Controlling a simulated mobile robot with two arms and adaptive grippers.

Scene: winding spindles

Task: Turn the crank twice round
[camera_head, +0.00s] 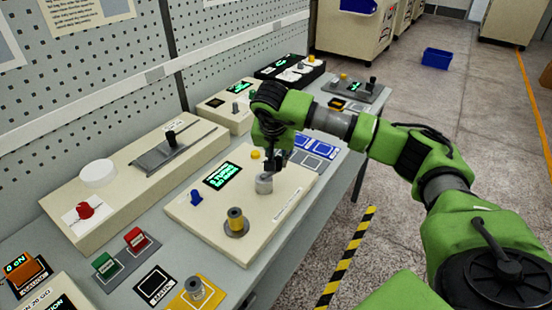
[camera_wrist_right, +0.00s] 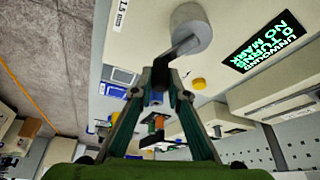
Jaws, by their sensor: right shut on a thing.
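The crank has a grey round hub (camera_head: 264,184) on a cream panel (camera_head: 225,243). In the right wrist view, a dark crank arm (camera_wrist_right: 184,47) runs from the hub (camera_wrist_right: 190,26) to my fingertips. My right gripper (camera_head: 272,164) points down over the hub and is shut on the crank's handle; the fingers mostly hide the handle. The right gripper also shows in the wrist view (camera_wrist_right: 160,72). A green-lettered display (camera_head: 223,175) sits on the panel; in the wrist view (camera_wrist_right: 268,40) it seems to read unwound, 0 turns, no mark. My left gripper is not in view.
On the panel are a yellow-brown spool (camera_head: 235,222), a blue knob (camera_head: 196,196) and a yellow button (camera_head: 255,155). A long cream unit with a white disc (camera_head: 98,174) stands behind, against the pegboard. A yellow plate (camera_head: 196,293) lies in front.

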